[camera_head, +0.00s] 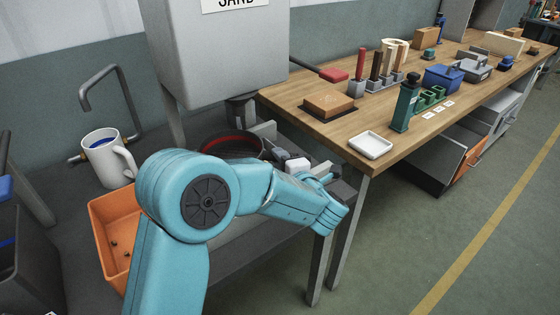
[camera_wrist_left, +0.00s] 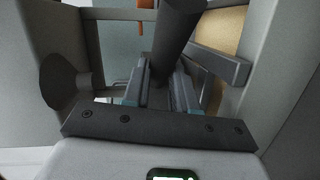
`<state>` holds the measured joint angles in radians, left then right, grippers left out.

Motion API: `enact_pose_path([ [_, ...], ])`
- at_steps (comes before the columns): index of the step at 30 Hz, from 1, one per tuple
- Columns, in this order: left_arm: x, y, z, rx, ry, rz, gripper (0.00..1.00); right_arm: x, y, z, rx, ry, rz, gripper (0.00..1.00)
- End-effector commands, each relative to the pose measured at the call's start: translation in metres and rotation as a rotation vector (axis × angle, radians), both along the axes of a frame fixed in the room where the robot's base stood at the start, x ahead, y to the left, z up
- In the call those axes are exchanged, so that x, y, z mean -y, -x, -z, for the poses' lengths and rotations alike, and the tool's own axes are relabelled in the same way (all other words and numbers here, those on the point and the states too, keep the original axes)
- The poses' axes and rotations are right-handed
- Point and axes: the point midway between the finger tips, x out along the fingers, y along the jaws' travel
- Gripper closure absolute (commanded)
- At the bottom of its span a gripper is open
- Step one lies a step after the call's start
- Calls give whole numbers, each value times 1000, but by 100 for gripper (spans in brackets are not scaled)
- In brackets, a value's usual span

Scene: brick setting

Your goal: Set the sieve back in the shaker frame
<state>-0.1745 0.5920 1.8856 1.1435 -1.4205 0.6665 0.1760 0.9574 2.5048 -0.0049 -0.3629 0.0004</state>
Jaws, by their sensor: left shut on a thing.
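The sieve (camera_head: 233,144), a dark round pan with a red band inside, is below the grey sand hopper (camera_head: 222,50). Grey parts of what looks like the shaker frame (camera_head: 264,130) stand beside it; whether the sieve is seated cannot be told. My left gripper (camera_head: 278,157) is at the sieve's right side, partly hidden by my teal arm. In the left wrist view its fingers (camera_wrist_left: 160,88) are shut on a dark round bar (camera_wrist_left: 182,28), seemingly the sieve's handle. Grey walls flank it closely. My right gripper is not in view.
A white mug (camera_head: 103,160) and an orange bin (camera_head: 108,218) stand left of my arm. A wooden bench (camera_head: 335,135) with a brick (camera_head: 329,105), a white dish (camera_head: 370,145) and tools is at the right. The floor in front of the bench is clear.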

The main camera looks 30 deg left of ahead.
Motion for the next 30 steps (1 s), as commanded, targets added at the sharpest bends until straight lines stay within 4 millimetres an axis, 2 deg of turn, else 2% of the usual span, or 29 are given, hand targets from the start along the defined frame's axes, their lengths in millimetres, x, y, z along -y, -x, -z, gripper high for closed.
enact_pose_path([
  [9, 0, 0, 9, 1, -2, 0, 100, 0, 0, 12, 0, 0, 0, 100],
  [10, 0, 0, 8, 0, 0, 0, 63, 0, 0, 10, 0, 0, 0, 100],
  [12, 0, 0, 8, -1, 1, 0, 48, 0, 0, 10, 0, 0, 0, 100],
  [19, 0, 0, 7, -1, 0, 1, 48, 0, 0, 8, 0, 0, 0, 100],
  [23, 0, 0, -7, -1, 0, 1, 48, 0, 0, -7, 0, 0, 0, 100],
  [25, 13, 6, -3, -1, 1, 7, 48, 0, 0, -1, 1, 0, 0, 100],
  [30, 48, 31, -9, -1, -1, 8, 48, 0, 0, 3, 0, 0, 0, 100],
])
